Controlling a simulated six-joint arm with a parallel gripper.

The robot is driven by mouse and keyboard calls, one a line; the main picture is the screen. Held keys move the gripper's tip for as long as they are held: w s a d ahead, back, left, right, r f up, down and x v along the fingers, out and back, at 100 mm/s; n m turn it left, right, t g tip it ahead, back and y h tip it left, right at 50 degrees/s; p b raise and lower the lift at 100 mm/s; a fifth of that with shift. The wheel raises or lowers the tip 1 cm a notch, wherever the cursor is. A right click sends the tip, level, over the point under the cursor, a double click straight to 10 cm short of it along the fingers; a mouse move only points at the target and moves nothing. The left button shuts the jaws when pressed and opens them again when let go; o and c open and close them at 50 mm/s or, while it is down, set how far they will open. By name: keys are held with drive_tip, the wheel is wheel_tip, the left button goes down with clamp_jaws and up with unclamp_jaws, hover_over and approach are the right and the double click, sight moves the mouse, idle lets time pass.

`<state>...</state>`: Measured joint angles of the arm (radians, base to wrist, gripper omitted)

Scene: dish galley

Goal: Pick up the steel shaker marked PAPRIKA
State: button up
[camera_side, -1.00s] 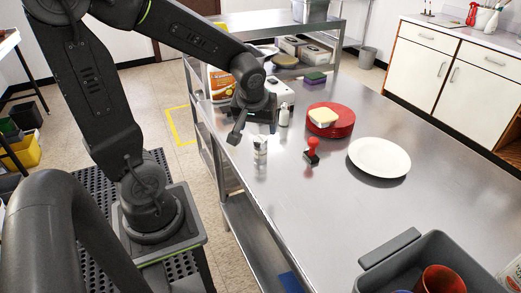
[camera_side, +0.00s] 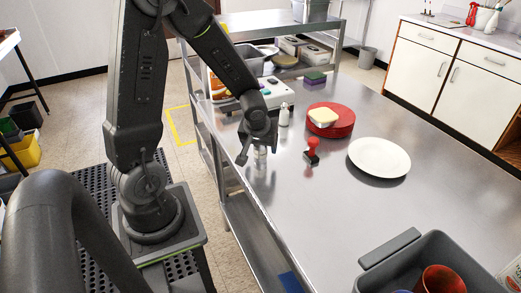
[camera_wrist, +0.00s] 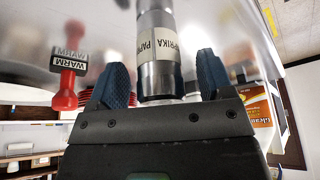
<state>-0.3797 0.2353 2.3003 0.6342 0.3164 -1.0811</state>
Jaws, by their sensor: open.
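The steel shaker marked PAPRIKA (camera_wrist: 158,45) has a pale label and stands on the steel table. In the wrist view it lies between the two blue-grey fingers of my gripper (camera_wrist: 160,80), with clear gaps on both sides. My gripper is open and not closed on it. In the side view my gripper (camera_side: 257,148) is low over the table's near left edge, and the shaker (camera_side: 260,153) is mostly hidden behind it.
A red-handled stamp (camera_side: 312,150) stands to the right of the shaker and also shows, marked WARM, in the wrist view (camera_wrist: 68,75). Red plates (camera_side: 343,124), a white plate (camera_side: 379,158) and a grey bin (camera_side: 440,256) lie further right.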

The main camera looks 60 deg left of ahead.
drive_tip(key=shift+c, duration=0.3)
drive_tip(key=c, duration=1)
